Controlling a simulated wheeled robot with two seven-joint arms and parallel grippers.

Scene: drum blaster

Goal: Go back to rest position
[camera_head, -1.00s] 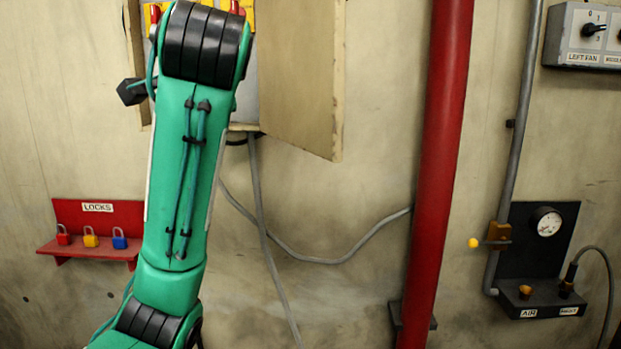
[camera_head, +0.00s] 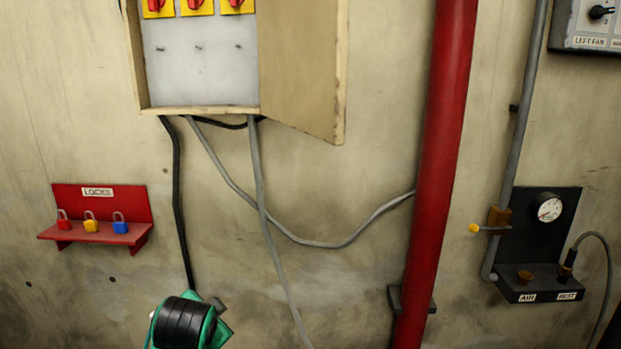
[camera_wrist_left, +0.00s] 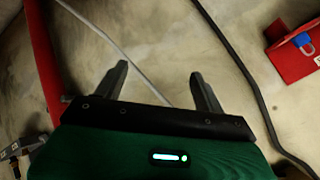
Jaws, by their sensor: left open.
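My left arm shows in the head view only as a green and black part at the bottom, low in front of the wall. In the left wrist view my left gripper (camera_wrist_left: 160,88) is open, its two dark fingers well apart with nothing between them. The wall lies beyond the fingers. My right gripper is in neither view.
An open cabinet (camera_head: 300,70) with red and yellow switches hangs above. A red shelf (camera_head: 100,238) labelled LOCKS holds red, yellow and blue padlocks at left. A red pipe (camera_head: 437,170) runs down the wall. An air panel (camera_head: 535,240) with a gauge is at right.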

